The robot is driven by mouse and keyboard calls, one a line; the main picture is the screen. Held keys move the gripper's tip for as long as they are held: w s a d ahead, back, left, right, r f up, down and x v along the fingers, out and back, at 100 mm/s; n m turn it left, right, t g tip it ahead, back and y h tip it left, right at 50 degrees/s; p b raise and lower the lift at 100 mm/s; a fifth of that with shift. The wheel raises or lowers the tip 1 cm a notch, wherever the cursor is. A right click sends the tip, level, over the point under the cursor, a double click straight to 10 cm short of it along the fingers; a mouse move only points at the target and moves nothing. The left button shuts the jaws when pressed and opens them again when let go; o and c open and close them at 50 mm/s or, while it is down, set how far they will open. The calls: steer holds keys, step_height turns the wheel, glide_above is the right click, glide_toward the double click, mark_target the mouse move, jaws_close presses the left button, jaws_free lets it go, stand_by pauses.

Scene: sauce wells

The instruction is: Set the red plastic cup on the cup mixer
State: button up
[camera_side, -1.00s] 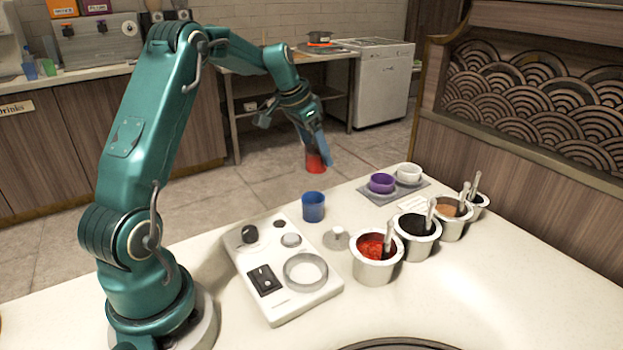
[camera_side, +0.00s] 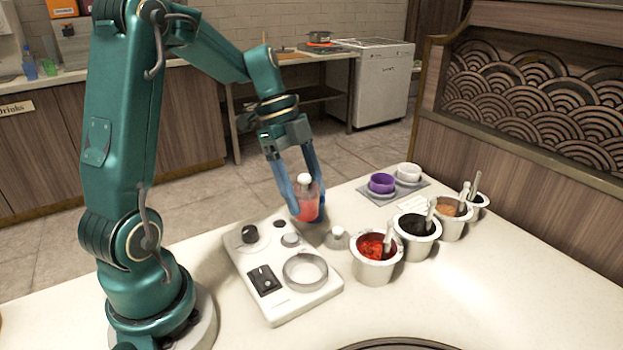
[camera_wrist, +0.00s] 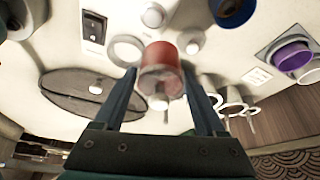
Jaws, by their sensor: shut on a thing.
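My gripper (camera_side: 303,188) is shut on the red plastic cup (camera_side: 306,208), a see-through red cup with a white knob at its top. It is held upright in the side view, in front of the blue cup, which it mostly hides. In the wrist view the red cup (camera_wrist: 161,62) sits between the two blue fingers (camera_wrist: 160,105). The cup mixer (camera_side: 322,299) is a white box with a round ring (camera_side: 305,270), a black switch and a black knob. The cup is held behind and right of the mixer's far end, apart from the ring.
A small white-knobbed lid (camera_side: 337,238) lies right of the mixer. Several metal sauce pots (camera_side: 375,268) with spoons line the right. A purple cup (camera_side: 382,183) and a white cup (camera_side: 408,173) stand on a grey tray behind. The blue cup (camera_wrist: 232,10) shows in the wrist view.

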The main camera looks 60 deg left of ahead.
steer(key=s+d+m+g, duration=0.1)
steer(key=s+d+m, duration=0.3)
steer(key=d, duration=0.3)
steer(key=shift+s+f, duration=0.1)
steer(key=shift+f, duration=2.65)
steer(key=shift+f, duration=0.5)
steer(key=o, duration=1.3)
steer(key=shift+o, duration=0.2)
step_height(320, 180, up, 8)
